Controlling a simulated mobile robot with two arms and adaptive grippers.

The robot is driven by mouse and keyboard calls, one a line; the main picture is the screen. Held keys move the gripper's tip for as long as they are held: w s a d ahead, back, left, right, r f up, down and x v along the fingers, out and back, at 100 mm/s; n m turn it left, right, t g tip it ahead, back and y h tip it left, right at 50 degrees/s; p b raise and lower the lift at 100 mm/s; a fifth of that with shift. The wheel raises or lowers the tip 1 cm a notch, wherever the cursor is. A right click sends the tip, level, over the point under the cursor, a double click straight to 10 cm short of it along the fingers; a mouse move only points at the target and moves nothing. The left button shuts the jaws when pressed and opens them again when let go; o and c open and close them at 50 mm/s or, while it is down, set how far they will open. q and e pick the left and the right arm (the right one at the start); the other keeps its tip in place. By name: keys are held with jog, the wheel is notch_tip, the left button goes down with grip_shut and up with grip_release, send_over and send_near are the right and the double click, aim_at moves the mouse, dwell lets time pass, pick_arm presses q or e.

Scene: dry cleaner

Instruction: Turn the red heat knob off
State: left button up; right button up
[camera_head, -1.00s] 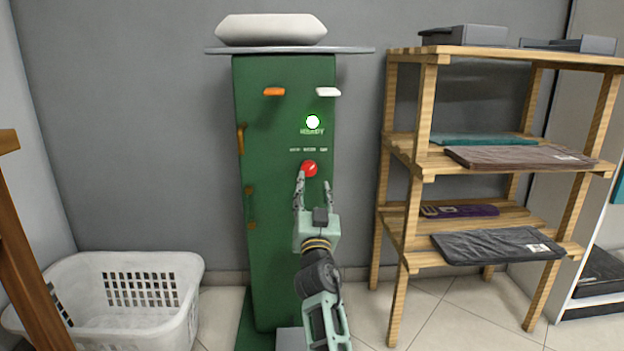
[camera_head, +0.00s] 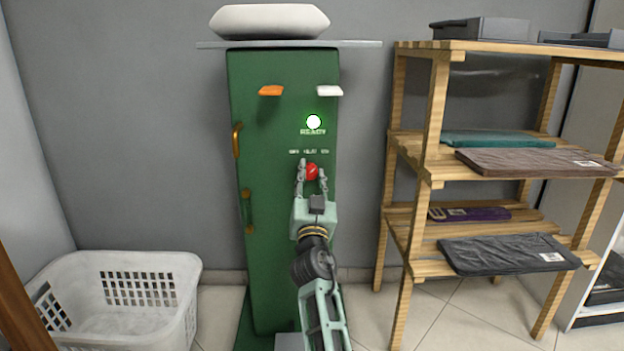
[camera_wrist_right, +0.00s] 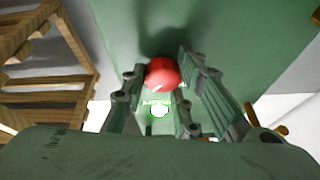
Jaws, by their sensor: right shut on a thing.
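The red heat knob (camera_head: 312,171) sits on the front of the green machine (camera_head: 283,240), just under a row of small white labels. My right gripper (camera_head: 312,176) reaches up from below, with one finger on each side of the knob, shut on it. In the right wrist view the red knob (camera_wrist_right: 162,73) shows between the two fingertips, with a white mark on its face. A lit round lamp (camera_head: 313,122) glows above the knob, over text that reads READY. My left gripper is not in view.
An orange handle (camera_head: 271,91) and a white handle (camera_head: 329,91) stick out above the lamp. A wooden shelf (camera_head: 436,120) with folded garments stands to the right. A white laundry basket (camera_head: 180,318) stands on the floor at left.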

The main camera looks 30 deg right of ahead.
jog(key=shift+d, duration=0.2)
jog(key=c, duration=0.4)
jog(key=shift+c, duration=0.2)
